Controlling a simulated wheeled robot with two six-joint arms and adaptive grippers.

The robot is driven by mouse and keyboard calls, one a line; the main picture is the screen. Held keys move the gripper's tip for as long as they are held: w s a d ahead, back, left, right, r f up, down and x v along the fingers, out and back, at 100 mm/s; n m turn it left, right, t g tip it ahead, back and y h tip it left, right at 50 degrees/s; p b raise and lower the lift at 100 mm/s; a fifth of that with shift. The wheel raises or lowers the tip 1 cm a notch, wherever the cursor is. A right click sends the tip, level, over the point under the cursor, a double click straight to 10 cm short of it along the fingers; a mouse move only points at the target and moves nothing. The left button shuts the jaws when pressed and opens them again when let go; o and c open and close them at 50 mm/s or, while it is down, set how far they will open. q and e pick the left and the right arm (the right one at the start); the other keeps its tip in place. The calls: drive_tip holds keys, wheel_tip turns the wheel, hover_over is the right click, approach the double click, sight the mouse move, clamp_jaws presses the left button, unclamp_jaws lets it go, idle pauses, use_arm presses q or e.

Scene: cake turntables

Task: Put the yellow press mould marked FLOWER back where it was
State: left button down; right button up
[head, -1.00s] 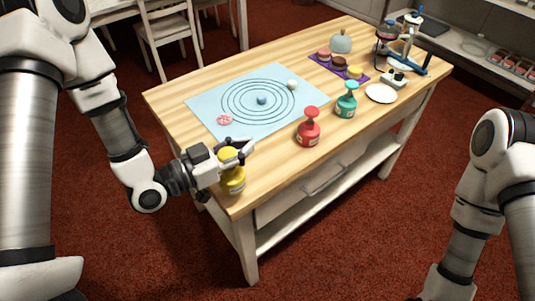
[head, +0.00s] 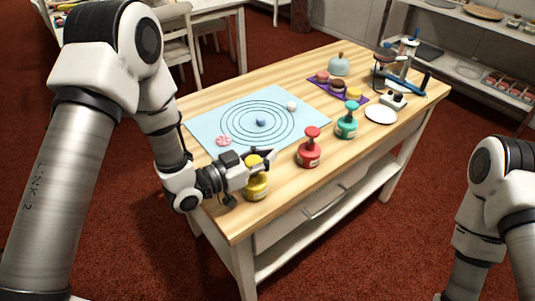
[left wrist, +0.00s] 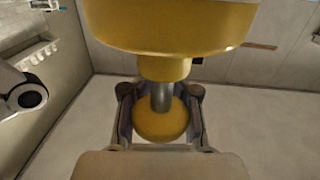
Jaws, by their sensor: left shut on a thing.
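The yellow press mould (head: 257,188) is at the near left part of the wooden table, in front of the pale blue mat. Any marking on it is too small to read. My left gripper (head: 264,160) is shut on its upper part. In the left wrist view the yellow knob (left wrist: 158,124) and grey stem sit between my left gripper's fingers (left wrist: 160,105), with the wide yellow body (left wrist: 170,28) beyond. Whether its base touches the table I cannot tell. My right arm shows at the right edge, but its gripper is out of view.
A red press mould (head: 308,155) and a teal one (head: 346,126) stand along the table's front side. The blue ringed mat (head: 210,122) carries a pink patterned disc (head: 224,141), a blue ball (head: 261,122) and a white ball (head: 292,106). A white plate (head: 380,116) lies farther right.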

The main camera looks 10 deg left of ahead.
use_arm(q)
drive_tip(key=shift+f, duration=0.2)
drive_tip(key=c, duration=0.9)
unclamp_jaws()
drive_tip(key=shift+o, duration=0.2)
drive_tip(key=shift+r, duration=0.15)
drive_tip(key=v, duration=1.2)
drive_tip(key=shift+s+r, duration=0.1)
